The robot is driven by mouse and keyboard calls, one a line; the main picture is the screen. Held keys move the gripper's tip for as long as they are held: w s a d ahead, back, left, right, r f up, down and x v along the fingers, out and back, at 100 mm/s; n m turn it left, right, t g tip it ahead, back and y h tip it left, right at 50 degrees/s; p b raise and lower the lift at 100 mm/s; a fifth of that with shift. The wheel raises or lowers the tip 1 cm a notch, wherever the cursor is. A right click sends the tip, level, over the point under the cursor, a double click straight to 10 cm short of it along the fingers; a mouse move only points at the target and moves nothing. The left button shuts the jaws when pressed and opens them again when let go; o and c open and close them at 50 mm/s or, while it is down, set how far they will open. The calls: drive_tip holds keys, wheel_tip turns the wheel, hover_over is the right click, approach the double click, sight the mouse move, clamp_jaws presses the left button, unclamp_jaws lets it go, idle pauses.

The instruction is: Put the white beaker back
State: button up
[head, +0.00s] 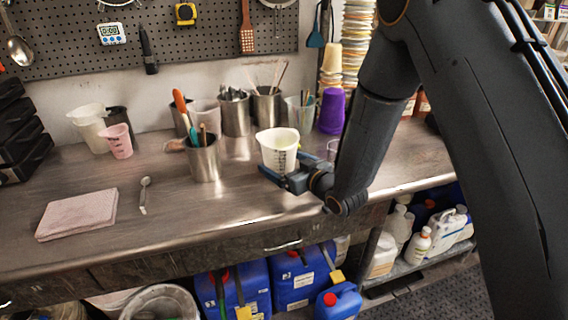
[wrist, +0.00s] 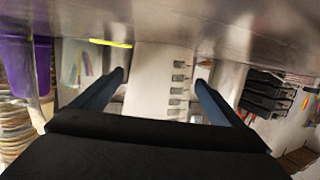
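The white beaker (head: 278,152) with dark graduation marks is upright near the front of the counter (head: 235,207), right of centre. It also shows in the wrist view (wrist: 156,85), between the fingers. My gripper (head: 285,172) reaches it from the right, low on its side, with one blue finger on each side. In the wrist view my gripper (wrist: 160,78) has its fingers wide apart, and narrow gaps show between them and the beaker. The beaker's base is partly hidden by a finger.
A steel cup with tools (head: 203,160) stands left of the beaker, with more tool cups behind. A purple stack of cups (head: 331,111) is at the back right. A pink beaker (head: 118,141), a spoon (head: 144,194) and a folded cloth (head: 77,214) are at left. The front middle is clear.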

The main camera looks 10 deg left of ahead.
drive_tip(key=shift+r, duration=0.2)
drive_tip(key=b+v, duration=0.2)
drive_tip(key=v, duration=1)
drive_tip(key=d+h, duration=0.1)
drive_tip(key=w+d, duration=0.1)
drive_tip(key=d+f+m+h, duration=0.1)
drive_tip(key=d, duration=0.1)
drive_tip(key=shift+w+h, duration=0.3)
drive_tip(key=shift+w, duration=0.1)
drive_tip(key=d+h, duration=0.1)
drive_tip(key=d, duration=0.1)
drive_tip(key=d+f+m+h, duration=0.1)
drive_tip(key=d, duration=0.2)
drive_tip(key=d+m+h, duration=0.1)
drive_tip(key=d+h, duration=0.1)
drive_tip(key=shift+w+d+f+g, duration=0.15)
drive_tip(key=shift+w+f+g, duration=0.1)
drive_tip(key=shift+f+g, duration=0.05)
drive_tip(key=s+d+m+g+h, duration=0.45)
drive_tip(key=s+d, duration=0.45)
drive_tip(key=d, duration=0.5)
drive_tip(key=s+d+r+m+g+h, duration=0.1)
drive_tip(key=s+d+m+g, duration=0.1)
drive_tip(key=s, duration=0.9)
drive_tip(key=shift+d+g, duration=0.45)
drive_tip(key=shift+g, duration=0.7)
drive_tip(key=shift+m, duration=0.25)
